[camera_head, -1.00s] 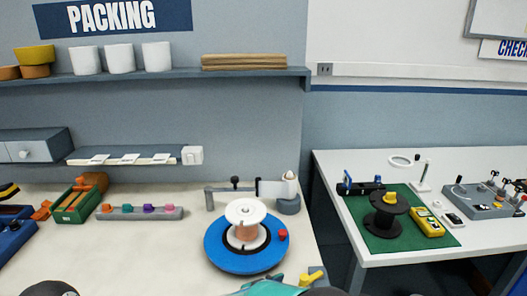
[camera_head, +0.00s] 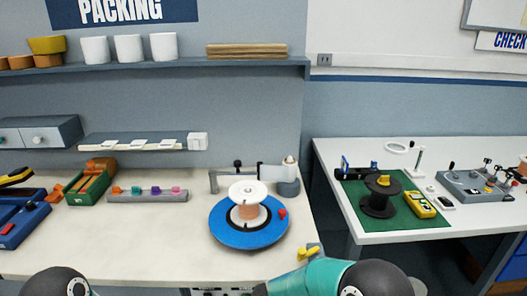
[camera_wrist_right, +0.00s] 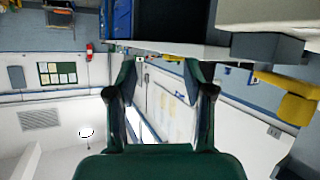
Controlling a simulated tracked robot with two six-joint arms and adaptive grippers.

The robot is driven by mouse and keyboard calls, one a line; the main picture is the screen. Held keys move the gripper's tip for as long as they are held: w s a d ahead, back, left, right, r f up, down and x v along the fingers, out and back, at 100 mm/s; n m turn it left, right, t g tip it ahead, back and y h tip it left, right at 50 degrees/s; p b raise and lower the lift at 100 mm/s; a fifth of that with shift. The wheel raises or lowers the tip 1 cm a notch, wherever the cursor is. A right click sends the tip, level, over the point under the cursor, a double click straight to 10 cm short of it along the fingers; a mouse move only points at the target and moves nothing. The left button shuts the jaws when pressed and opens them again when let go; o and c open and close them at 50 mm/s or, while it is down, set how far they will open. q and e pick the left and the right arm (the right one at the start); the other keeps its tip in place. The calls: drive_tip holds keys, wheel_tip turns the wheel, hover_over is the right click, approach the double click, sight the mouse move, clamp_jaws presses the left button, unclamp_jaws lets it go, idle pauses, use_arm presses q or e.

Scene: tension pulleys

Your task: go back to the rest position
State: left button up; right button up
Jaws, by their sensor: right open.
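My right gripper (camera_wrist_right: 163,90) shows in the right wrist view with its two dark green fingers spread apart. Nothing is between them, and behind them is the open room with a wall and white panels. In the head view, my teal and black right arm crosses the bottom, in front of the bench's front edge; its gripper cannot be made out there. My left gripper is not in view; only a dark rounded joint of mine shows at the bottom left.
A yellow clamp (camera_head: 308,252) sits at the bench's front right corner, close to my right arm.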

drive_tip(key=s+d+f+n+t+y, duration=0.1)
drive_tip(key=s+d+f+n+y, duration=0.15)
drive_tip(key=d+f, duration=0.35)
drive_tip(key=s+d+f+n+y, duration=0.1)
drive_tip(key=d+f+n+y, duration=0.2)
drive_tip(key=f, duration=0.5)
drive_tip(key=s+a+f+n+g+y, duration=0.1)
drive_tip(key=s+a+f+g+y, duration=0.2)
drive_tip(key=s+a+y, duration=0.2)
drive_tip(key=s+a+f+n+g+y, duration=0.2)
drive_tip(key=s+a+y, duration=0.3)
drive_tip(key=s+a, duration=0.5)
drive_tip(key=s+f+g, duration=0.1)
drive_tip(key=s, duration=0.6)
drive_tip(key=shift+a+f, duration=0.15)
drive_tip(key=shift+a, duration=0.2)
drive_tip(key=shift+n, duration=0.35)
